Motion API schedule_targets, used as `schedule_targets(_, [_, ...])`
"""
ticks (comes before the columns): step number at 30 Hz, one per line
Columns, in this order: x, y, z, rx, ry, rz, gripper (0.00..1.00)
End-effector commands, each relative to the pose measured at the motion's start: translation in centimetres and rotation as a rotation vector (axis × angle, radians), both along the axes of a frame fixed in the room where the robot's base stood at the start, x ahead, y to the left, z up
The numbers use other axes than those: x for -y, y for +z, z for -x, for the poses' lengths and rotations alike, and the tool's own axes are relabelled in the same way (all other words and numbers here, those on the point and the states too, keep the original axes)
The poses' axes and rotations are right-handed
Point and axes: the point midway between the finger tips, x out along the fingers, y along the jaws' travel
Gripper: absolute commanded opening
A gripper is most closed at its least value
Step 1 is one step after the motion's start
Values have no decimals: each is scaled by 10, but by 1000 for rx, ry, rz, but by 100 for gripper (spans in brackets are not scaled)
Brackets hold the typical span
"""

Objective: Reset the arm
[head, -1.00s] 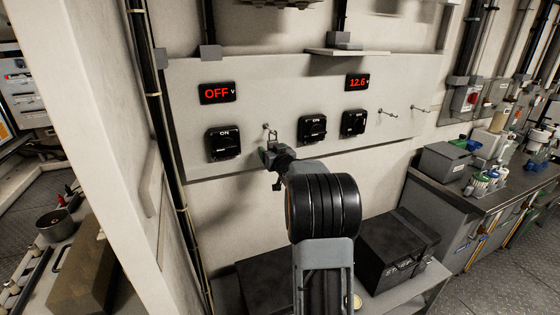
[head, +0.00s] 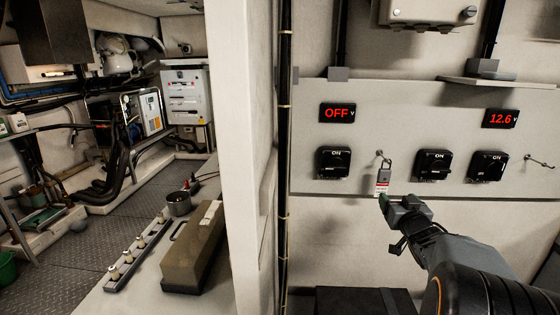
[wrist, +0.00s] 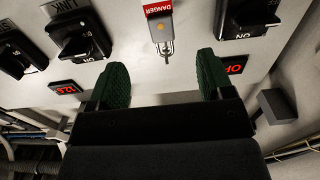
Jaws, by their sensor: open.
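My gripper (head: 386,203) shows at the lower right of the head view, in front of the wall panel. In the wrist view its two green-padded fingers (wrist: 163,76) stand wide apart with nothing between the pads. A padlock (head: 384,172) with a red and white danger tag (head: 382,187) hangs from a hook on the panel, just above my gripper in the head view. The tag also shows in the wrist view (wrist: 158,11), beyond the fingertips. My arm (head: 470,265) reaches in from the lower right.
The grey panel (head: 306,181) carries several black rotary switches, one at the left (head: 333,162), below an OFF display (head: 337,113). A 12.6 display (head: 500,119) is at the right. A white wall edge (head: 240,150) divides off a bench with a brown block (head: 193,250).

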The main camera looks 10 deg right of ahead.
Motion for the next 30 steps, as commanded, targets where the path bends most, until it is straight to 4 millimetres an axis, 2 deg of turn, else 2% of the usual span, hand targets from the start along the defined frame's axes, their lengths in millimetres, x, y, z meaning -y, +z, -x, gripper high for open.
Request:
schedule_targets(2, [4,-6,1,-40,-22,24,74])
schedule_targets(5, [19,-30,9,-169,-114,20,74])
schedule_targets(8, [31,-69,34,-373,-242,-26,74])
schedule_targets(10, [21,-91,54,-532,-300,-71,74])
schedule_targets(11, [12,-98,62,-601,-312,-91,74])
schedule_targets(14, [-33,-120,90,-829,-302,-162,74])
schedule_targets(17, [-94,-132,121,-1040,-220,-223,74])
schedule_targets(18, [-119,-134,134,-1113,-172,-240,74])
schedule_targets(21, [-175,-135,162,-1247,-45,-263,74])
schedule_targets(24, [-220,-129,183,-1306,75,-257,74])
schedule_targets(27, [-246,-120,189,-1284,156,-221,74])
schedule_targets(30, [-259,-112,189,-1259,204,-180,74])
